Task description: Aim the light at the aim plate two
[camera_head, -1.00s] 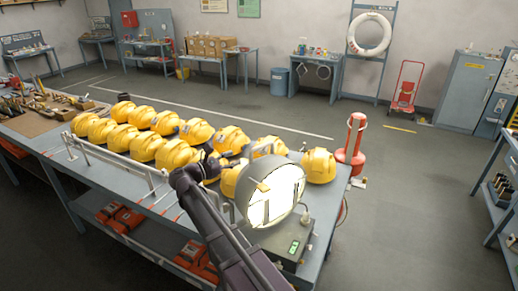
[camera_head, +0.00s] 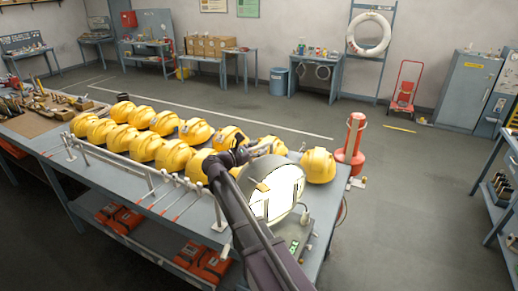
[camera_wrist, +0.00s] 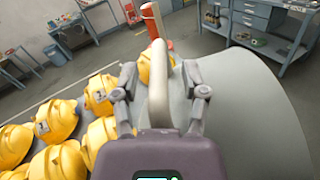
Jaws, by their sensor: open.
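The light is a round grey lamp with a bright white face (camera_head: 285,188) at the near right end of the helmet table. Its wide grey housing (camera_wrist: 240,105) fills the right of the wrist view. A pale arched handle (camera_wrist: 160,85) stands on the housing. My gripper (camera_wrist: 159,75) is open, with one finger on each side of this handle. I cannot tell whether either finger touches it. In the head view, my gripper (camera_head: 240,155) is at the lamp's back left, partly hidden by my arm. I cannot identify aim plate two in either view.
Several yellow helmets (camera_head: 145,147) stand in rows on the table, close to the lamp's left. A white rail (camera_head: 110,160) runs along the table's near edge. A red post (camera_head: 354,140) stands behind the right end. Open floor (camera_head: 420,210) lies to the right.

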